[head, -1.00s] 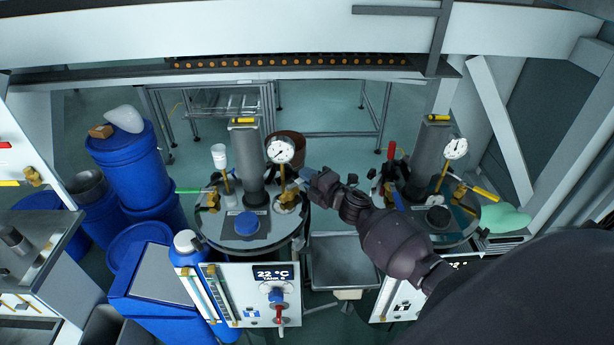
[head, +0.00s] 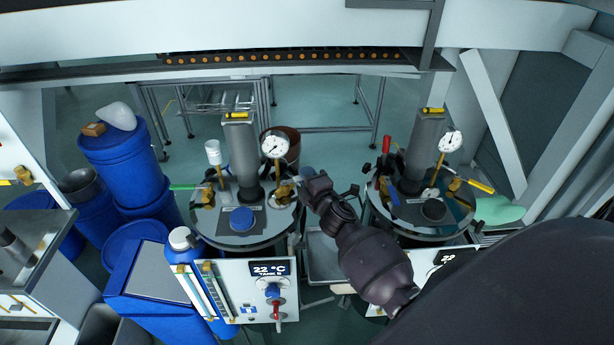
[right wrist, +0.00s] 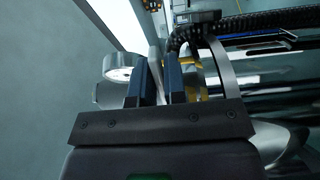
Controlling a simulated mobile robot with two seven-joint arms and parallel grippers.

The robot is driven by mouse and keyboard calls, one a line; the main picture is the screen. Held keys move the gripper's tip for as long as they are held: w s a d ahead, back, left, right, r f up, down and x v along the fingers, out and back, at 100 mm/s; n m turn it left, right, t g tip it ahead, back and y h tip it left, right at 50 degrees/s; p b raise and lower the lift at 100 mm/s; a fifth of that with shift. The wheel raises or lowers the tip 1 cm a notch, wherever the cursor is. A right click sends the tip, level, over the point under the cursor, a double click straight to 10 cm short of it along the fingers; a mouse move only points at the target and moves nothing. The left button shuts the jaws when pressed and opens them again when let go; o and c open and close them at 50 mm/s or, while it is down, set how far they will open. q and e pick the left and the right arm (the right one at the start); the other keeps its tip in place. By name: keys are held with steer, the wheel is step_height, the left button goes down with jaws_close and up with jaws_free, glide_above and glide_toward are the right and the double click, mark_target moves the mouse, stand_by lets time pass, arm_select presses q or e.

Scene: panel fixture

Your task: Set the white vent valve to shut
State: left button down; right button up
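The lid of tank B (head: 262,238) carries a brass valve (head: 284,192) below the round white gauge (head: 275,146). A short pale piece, which may be the white vent valve's handle, shows beside it at my right gripper's tips; its setting is unclear. My right gripper (head: 305,180) is just right of this valve. In the right wrist view its two blue-dark fingers (right wrist: 160,82) stand slightly apart, with a pale strip (right wrist: 156,68) in line with the gap. I cannot tell whether they clamp it. My left gripper is out of view.
A green-handled valve (head: 205,195), a white cup-topped post (head: 213,153) and a grey column (head: 242,155) also stand on this lid. A second tank with a gauge (head: 450,142) stands right. Blue drums (head: 128,165) fill the left. A white beam (head: 250,35) crosses above.

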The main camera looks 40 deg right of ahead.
steer(key=o, duration=0.3)
steer(key=shift+o, duration=0.2)
steer(key=s+a, duration=0.1)
steer(key=s, duration=0.9)
steer(key=shift+s+a, duration=0.35)
